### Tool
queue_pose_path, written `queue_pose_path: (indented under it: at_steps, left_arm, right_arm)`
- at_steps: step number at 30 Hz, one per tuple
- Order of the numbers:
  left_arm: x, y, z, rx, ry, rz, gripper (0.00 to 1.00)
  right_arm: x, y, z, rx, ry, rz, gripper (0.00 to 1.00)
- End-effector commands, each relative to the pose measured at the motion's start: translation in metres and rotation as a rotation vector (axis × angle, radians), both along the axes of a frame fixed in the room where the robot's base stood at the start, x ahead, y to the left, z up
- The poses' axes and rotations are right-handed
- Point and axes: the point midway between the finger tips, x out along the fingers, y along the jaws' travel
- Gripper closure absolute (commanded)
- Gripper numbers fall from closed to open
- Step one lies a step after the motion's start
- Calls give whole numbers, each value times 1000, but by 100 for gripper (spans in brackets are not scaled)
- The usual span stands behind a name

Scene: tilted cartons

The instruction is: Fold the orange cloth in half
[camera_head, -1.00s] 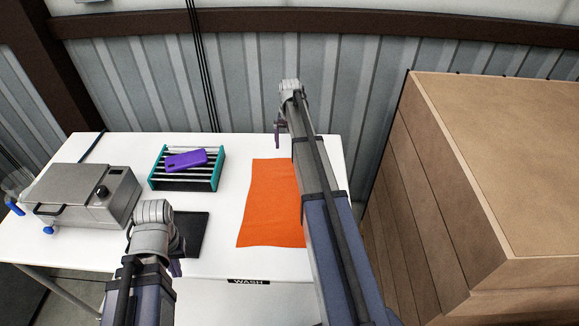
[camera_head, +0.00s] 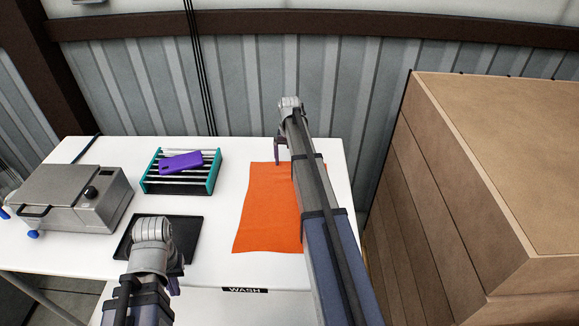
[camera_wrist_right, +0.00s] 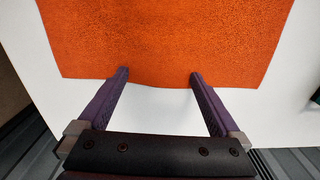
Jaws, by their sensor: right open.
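The orange cloth (camera_head: 268,212) lies flat and spread on the white table, its right part hidden behind my right arm in the head view. My right gripper (camera_head: 278,160) is at the cloth's far edge. In the right wrist view, my right gripper (camera_wrist_right: 159,76) is open, its two purple fingertips at the edge of the cloth (camera_wrist_right: 165,40), with nothing held between them. I cannot tell whether the fingertips touch the cloth. My left gripper (camera_head: 176,284) is near the front of the table, left of the cloth, mostly hidden by its own wrist.
A black tray (camera_head: 190,232) lies beside my left wrist. A teal-sided rack (camera_head: 213,175) with a purple phone-like object (camera_head: 181,162) stands behind it. A grey metal box machine (camera_head: 75,195) is at left. Large brown cartons (camera_head: 450,190) stand right of the white table (camera_head: 215,275).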

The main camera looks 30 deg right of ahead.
Motion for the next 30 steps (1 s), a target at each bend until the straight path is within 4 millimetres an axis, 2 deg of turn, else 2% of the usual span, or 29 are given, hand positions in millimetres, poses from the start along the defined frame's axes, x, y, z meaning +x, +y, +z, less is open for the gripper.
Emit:
queue_pose_path:
  at_steps: [30]
  left_arm:
    - [0, 0, 0, 0, 0, 0, 100]
  right_arm:
    - [0, 0, 0, 1, -1, 0, 58]
